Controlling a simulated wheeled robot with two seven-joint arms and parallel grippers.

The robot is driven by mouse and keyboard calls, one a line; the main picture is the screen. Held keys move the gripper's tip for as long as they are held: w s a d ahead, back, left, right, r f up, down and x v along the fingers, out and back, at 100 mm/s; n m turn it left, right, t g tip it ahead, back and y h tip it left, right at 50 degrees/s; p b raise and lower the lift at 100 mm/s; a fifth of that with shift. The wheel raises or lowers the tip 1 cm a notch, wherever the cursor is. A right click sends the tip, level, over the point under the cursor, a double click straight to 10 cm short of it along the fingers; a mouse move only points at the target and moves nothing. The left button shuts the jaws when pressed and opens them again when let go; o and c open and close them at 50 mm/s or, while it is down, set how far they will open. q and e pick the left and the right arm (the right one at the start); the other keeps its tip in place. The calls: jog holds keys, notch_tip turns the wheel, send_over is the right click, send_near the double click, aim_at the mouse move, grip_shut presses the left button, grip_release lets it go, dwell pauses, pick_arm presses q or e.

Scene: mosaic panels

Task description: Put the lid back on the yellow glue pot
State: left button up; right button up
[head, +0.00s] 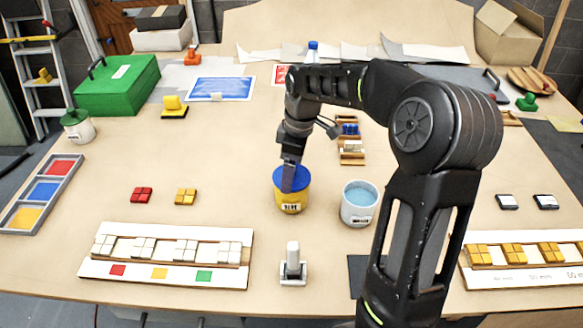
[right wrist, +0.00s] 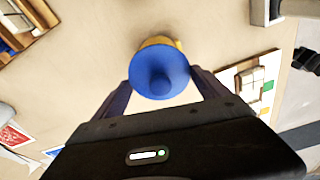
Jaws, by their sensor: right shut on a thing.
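My right gripper (head: 288,186) reaches down from above and is shut on the lid. In the right wrist view the round blue lid (right wrist: 158,58) with its knob lies between the two fingers (right wrist: 160,88). A yellow bit of the pot (right wrist: 176,43) shows past the lid's edge. My left gripper is not in view.
A white pot with light blue contents (head: 358,214) stands close on the right. A white stamp-like block (head: 292,268) is in front. Red tiles (head: 141,195) and yellow tiles (head: 186,197) lie left, behind a tile panel (head: 100,268). Bare table lies between.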

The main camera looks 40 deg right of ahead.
dwell(0.8)
jog(key=o, duration=1.2)
jog(key=shift+c, duration=0.2)
jog(key=shift+r+p, duration=2.55)
jog(key=shift+r, duration=0.95)
jog(key=shift+c, duration=0.4)
grip_shut()
jog(key=shift+f, duration=0.1)
